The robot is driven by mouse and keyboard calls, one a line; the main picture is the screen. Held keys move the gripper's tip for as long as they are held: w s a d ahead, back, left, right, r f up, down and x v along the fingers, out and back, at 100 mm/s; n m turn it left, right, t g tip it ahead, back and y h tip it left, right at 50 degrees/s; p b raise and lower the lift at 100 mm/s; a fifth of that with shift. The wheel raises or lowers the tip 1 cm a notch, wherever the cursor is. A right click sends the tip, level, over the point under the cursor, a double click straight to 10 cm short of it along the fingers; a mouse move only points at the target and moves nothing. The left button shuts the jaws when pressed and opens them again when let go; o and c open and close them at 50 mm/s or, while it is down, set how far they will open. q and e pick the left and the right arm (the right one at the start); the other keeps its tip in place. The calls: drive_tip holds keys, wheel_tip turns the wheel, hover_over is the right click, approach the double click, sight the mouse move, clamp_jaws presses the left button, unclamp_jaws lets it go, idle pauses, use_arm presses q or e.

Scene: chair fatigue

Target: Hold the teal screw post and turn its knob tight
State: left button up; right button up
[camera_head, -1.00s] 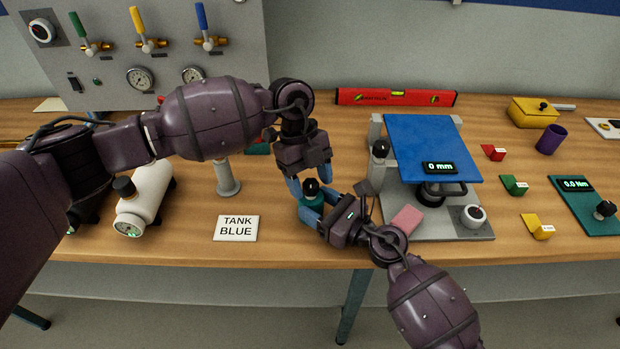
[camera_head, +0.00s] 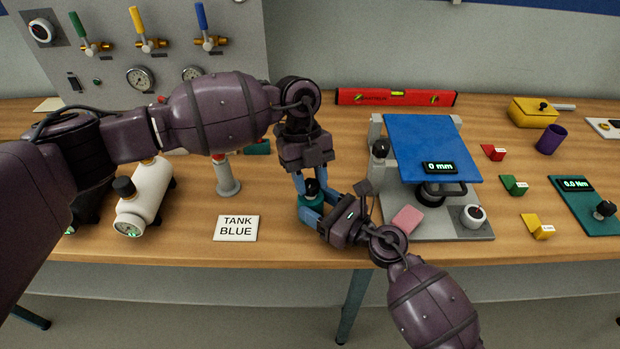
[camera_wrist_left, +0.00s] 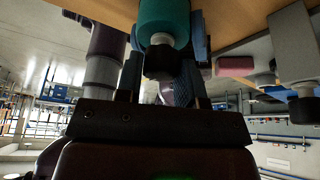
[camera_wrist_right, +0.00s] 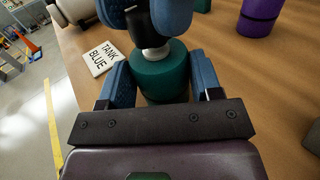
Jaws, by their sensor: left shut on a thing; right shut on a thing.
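The teal screw post (camera_head: 308,203) stands upright on the bench near its front edge, with a black knob (camera_head: 310,186) on top. My right gripper (camera_head: 315,209) is shut around the teal body from the front right; the right wrist view shows the body (camera_wrist_right: 162,78) between its blue fingers. My left gripper (camera_head: 310,183) comes from above and is shut on the black knob. The left wrist view shows the knob (camera_wrist_left: 162,62) between its fingers, with a pale metal neck between knob and teal body. The right wrist view also shows the neck; thread depth cannot be told.
The TANK BLUE card (camera_head: 236,228), a grey post (camera_head: 227,180) and a white tank (camera_head: 145,197) stand left. Right are a blue-topped stand (camera_head: 425,145) and a pink block (camera_head: 407,219). A red level (camera_head: 396,97) lies behind. The bench's front edge is close.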

use_arm(q)
drive_tip(key=m+y, duration=0.1)
drive_tip(key=m, duration=0.2)
drive_tip(key=m+y, duration=0.1)
drive_tip(key=m, duration=0.2)
drive_tip(key=shift+d+m+y, duration=0.1)
drive_tip(key=shift+m+y, duration=0.2)
drive_tip(key=m+y, duration=0.1)
drive_tip(key=m, duration=0.2)
drive_tip(key=m+y, duration=0.1)
drive_tip(key=m, duration=0.2)
drive_tip(key=shift+t, duration=0.3)
drive_tip(key=m+t, duration=0.1)
drive_tip(key=m, duration=0.2)
drive_tip(key=m+t+y, duration=0.1)
drive_tip(key=m, duration=0.2)
drive_tip(key=shift+m+y, duration=0.3)
drive_tip(key=m+t, duration=0.1)
drive_tip(key=m, duration=0.2)
drive_tip(key=m+t, duration=0.1)
drive_tip(key=m, duration=0.2)
drive_tip(key=shift+s+m+t, duration=0.1)
drive_tip(key=shift+m+t, duration=0.2)
drive_tip(key=o, duration=0.9)
drive_tip(key=shift+d+r, duration=0.1)
